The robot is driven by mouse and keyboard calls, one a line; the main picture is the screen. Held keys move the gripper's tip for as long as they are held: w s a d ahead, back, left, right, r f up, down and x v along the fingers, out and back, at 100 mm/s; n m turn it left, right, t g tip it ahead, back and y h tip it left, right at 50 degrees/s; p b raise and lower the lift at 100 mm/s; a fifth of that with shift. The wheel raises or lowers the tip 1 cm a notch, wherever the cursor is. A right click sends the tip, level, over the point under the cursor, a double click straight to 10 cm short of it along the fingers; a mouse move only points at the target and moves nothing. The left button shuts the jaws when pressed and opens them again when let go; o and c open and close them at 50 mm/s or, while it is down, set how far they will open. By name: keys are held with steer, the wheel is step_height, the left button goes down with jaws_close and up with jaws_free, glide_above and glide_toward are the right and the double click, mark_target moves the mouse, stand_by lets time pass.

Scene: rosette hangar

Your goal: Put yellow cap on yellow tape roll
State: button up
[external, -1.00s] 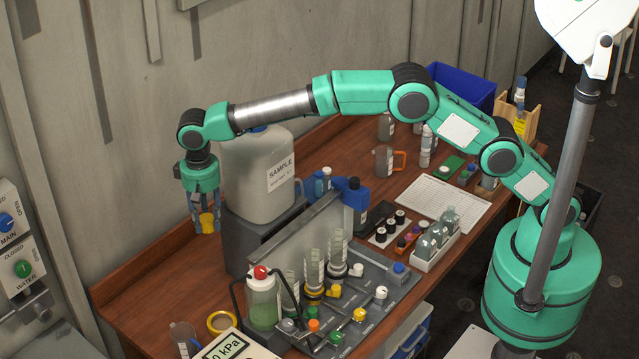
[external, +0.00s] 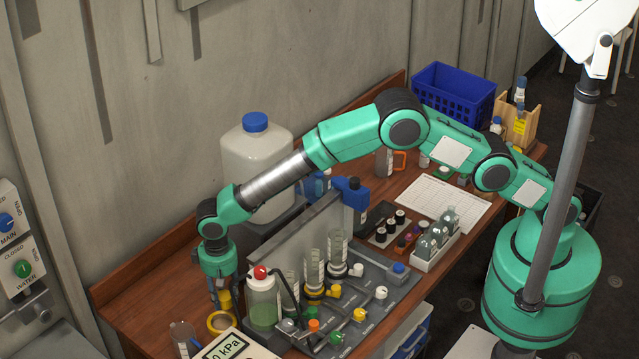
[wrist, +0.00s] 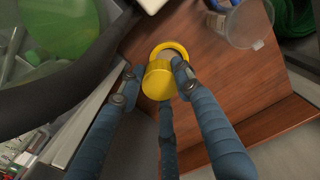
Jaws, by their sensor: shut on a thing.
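My gripper (external: 219,296) points down at the front left of the bench and is shut on the yellow cap (external: 224,299). In the wrist view the yellow cap (wrist: 159,81) sits between the blue-grey fingers of my gripper (wrist: 158,88). The yellow tape roll (external: 220,321) lies flat on the wooden bench just below the cap. In the wrist view the tape roll (wrist: 169,48) shows as a ring partly hidden behind the cap. The cap overlaps one side of the ring in that view. I cannot tell whether they touch.
A clear beaker (external: 183,336) and a 0 kPa display (external: 236,347) stand close to the tape roll. A red-topped bottle with green liquid (external: 263,304) is just right of my gripper. A large white canister (external: 238,155) stands behind. Bare bench (external: 140,297) lies to the left.

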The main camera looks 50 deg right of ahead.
mark_target(228, 319)
steer(key=shift+f, duration=0.1)
steer(key=shift+f, duration=3)
steer(key=shift+f, duration=0.1)
steer(key=shift+f, duration=1.8)
steer(key=shift+f, duration=0.2)
steer(key=o, duration=0.8)
steer(key=shift+c, duration=0.2)
steer(key=shift+r, duration=0.15)
step_height(228, 319, up, 12)
steer(key=shift+r, duration=0.1)
